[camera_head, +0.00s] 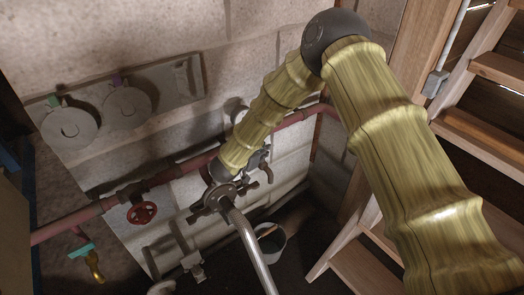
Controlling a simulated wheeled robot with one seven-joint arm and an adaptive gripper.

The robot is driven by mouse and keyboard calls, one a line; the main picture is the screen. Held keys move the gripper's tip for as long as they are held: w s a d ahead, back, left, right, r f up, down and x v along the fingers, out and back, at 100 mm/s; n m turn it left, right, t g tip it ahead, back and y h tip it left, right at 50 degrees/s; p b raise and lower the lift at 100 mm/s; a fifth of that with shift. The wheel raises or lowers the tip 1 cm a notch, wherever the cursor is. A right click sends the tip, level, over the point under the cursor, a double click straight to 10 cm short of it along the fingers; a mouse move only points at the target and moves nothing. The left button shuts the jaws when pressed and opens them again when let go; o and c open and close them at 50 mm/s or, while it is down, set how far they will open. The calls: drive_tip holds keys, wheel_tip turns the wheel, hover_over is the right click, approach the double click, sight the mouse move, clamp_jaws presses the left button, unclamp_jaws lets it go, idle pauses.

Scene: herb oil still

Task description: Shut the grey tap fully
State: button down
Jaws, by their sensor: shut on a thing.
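My gripper (226,188) is at the lower end of my yellow-sleeved arm, in front of the wall pipe. It appears shut on the grey tap, a dark grey metal fitting partly hidden behind my wrist and jaws. The exact contact and the tap's angle cannot be made out. A bright bent metal rod (249,246) runs from this spot down toward the bottom edge. Whether it belongs to the tap cannot be told.
A red pipe (82,217) crosses the block wall, with a red handwheel (142,213) left of my gripper. A teal-handled tap (82,249) is lower left. A small grey fitting (194,265) and a bucket (270,240) sit below. Wooden stairs (365,268) stand right.

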drive_tip(key=c, duration=1.5)
unclamp_jaws()
drive_tip(key=v, duration=1.2)
drive_tip(key=shift+f, duration=0.1)
